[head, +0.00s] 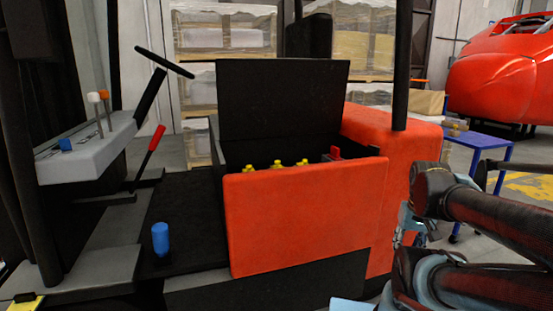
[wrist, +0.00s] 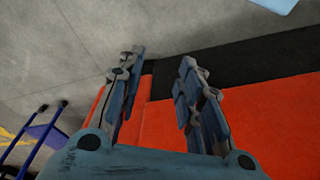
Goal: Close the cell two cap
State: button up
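Several yellow cell caps (head: 277,163) show in the head view, just above the rim of the open battery compartment (head: 303,215) of the red forklift. I cannot tell which one is cell two or whether it is open. A red part (head: 335,153) sits at the right end of the row. The black lid (head: 283,100) stands raised behind them. My gripper shows in the wrist view (wrist: 158,85), its two fingers apart with nothing between them. It points down past the red side panel toward the floor. In the head view my arm is at the right, and its fingers are not clear there.
A blue bottle-like object (head: 160,239) stands on the forklift's black floor. A steering wheel (head: 164,62) and lever console (head: 85,147) are at the left. A black post (head: 402,65) rises right of the lid. A blue cart (head: 481,140) stands behind my arm.

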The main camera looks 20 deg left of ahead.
jog(key=shift+o, duration=0.7)
jog(key=shift+r, duration=0.1)
jog(key=w+a+r+n+t+y, duration=0.1)
jog(key=w+a+r+n, duration=0.1)
jog(key=w+a+r, duration=1)
jog(key=w+a+r+n, duration=0.3)
jog(key=w+a+r, duration=0.7)
jog(key=a+r, duration=0.3)
jog(key=w+a+r+n+y, duration=0.1)
jog(key=a, duration=0.8)
jog(key=w+a+r, duration=0.2)
jog(key=a, duration=0.7)
jog(key=shift+t, duration=0.3)
jog(key=x, duration=1.6)
jog(key=shift+s+f, duration=0.15)
jog(key=shift+f, duration=0.1)
grip_shut()
